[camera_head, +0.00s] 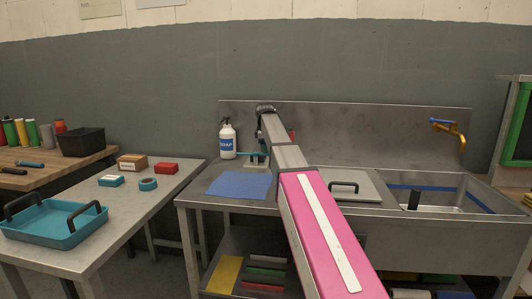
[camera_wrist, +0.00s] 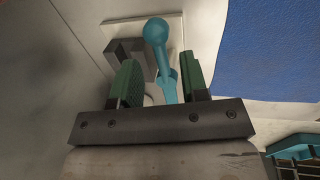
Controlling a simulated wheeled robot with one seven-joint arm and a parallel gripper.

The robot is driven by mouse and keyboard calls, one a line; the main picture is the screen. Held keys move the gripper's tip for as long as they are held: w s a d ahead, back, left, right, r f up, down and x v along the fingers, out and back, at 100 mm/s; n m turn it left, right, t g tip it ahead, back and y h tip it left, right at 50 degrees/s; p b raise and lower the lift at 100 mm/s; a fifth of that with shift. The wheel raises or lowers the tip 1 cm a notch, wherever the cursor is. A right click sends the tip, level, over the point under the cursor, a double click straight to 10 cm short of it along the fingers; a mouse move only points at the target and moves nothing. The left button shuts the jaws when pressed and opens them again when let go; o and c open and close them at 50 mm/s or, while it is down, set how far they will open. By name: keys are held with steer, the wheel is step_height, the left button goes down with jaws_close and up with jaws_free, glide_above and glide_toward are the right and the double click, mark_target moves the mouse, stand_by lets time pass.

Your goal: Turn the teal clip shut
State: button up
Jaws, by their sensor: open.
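The teal clip (camera_wrist: 157,42) shows in the wrist view as a lever with a round knob, by a grey block (camera_wrist: 124,52) on a pale plate. In the head view its teal bar (camera_head: 249,154) sticks out to the left near the back of the steel counter. My gripper (camera_wrist: 162,78) is open, with one green-padded finger on each side of the lever. The lever runs between the fingers, closer to the right one; I cannot tell whether it touches. The knob lies beyond the fingertips. In the head view my arm hides part of the clip.
A soap bottle (camera_head: 227,140) stands just left of the clip. A blue cloth (camera_head: 240,185) lies on the counter in front. A lidded panel with a black handle (camera_head: 343,186) and the sink (camera_head: 440,202) are to the right. A side table (camera_head: 120,218) stands left.

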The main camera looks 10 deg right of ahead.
steer(key=shift+w+d+f, duration=0.1)
steer(key=shift+w+f, duration=0.05)
steer(key=shift+f, duration=0.5)
steer(key=shift+w+f, duration=0.1)
steer(key=shift+f, duration=0.5)
jaws_close()
